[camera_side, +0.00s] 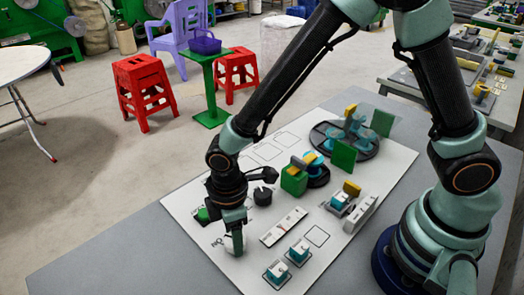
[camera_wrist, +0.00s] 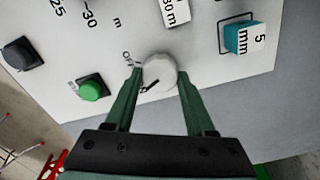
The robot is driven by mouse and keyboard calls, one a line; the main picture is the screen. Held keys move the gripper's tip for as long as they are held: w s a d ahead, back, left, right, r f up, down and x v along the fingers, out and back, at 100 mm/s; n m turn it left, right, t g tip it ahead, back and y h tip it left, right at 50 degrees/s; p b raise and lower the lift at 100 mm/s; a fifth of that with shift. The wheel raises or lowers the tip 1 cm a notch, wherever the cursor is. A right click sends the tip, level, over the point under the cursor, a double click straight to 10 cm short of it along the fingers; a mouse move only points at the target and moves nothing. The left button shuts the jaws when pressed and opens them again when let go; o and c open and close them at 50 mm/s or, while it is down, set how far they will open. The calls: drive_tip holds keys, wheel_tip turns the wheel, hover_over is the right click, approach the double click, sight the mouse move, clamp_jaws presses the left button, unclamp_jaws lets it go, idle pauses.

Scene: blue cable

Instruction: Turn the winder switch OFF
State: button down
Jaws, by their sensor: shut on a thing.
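The winder switch is a round whitish knob (camera_wrist: 160,72) on the white panel (camera_wrist: 205,80). In the wrist view it sits between the two green fingers of my gripper (camera_wrist: 160,76), which is shut on it from both sides. A label reading OFF (camera_wrist: 128,58) is printed to the upper left of the knob. A short dark mark shows at the knob's lower left edge; I cannot tell exactly which position it indicates. In the side view my gripper (camera_side: 236,236) points down at the panel's near left part and hides most of the knob.
A green button (camera_wrist: 91,88) and a dark button (camera_wrist: 18,54) lie left of the switch. A teal block marked 5 mm (camera_wrist: 237,40) is to the right. Several fixtures and a dark round winder plate (camera_side: 340,140) stand farther back on the panel.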

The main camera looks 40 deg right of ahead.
drive_tip(key=m, duration=1)
drive_tip(key=shift+d+m, duration=0.1)
drive_tip(key=shift+m, duration=0.2)
idle(0.4)
drive_tip(key=shift+c, duration=1.2)
unclamp_jaws()
wheel_tip(320, 180, up, 12)
